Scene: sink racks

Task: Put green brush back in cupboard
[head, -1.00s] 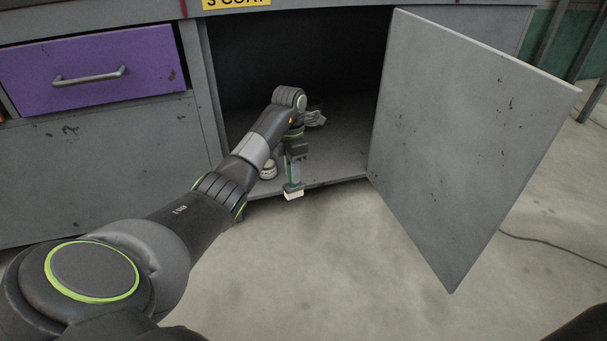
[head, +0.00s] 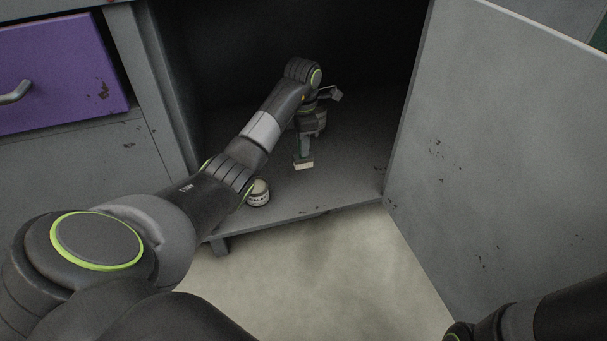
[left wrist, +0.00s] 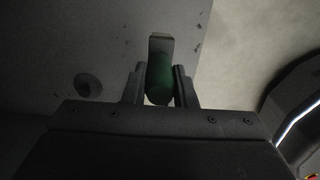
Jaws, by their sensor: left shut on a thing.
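The green brush (head: 303,163) shows in the head view as a pale bristle block under my left gripper (head: 305,143). It hangs bristles down inside the open cupboard (head: 330,199), over the floor behind the front edge. I cannot tell whether the bristles touch the floor. In the left wrist view, the green handle (left wrist: 160,80) is between the two fingers of my left gripper (left wrist: 160,88), which is shut on it. Part of my right arm shows at the lower right of the head view, but its gripper is out of view.
The grey cupboard door (head: 510,150) stands wide open on the right. A small round tin (head: 258,193) stands near the front edge of the cupboard floor, beside my left arm. A purple drawer (head: 60,75) is at the left. The cupboard floor right of the brush looks clear.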

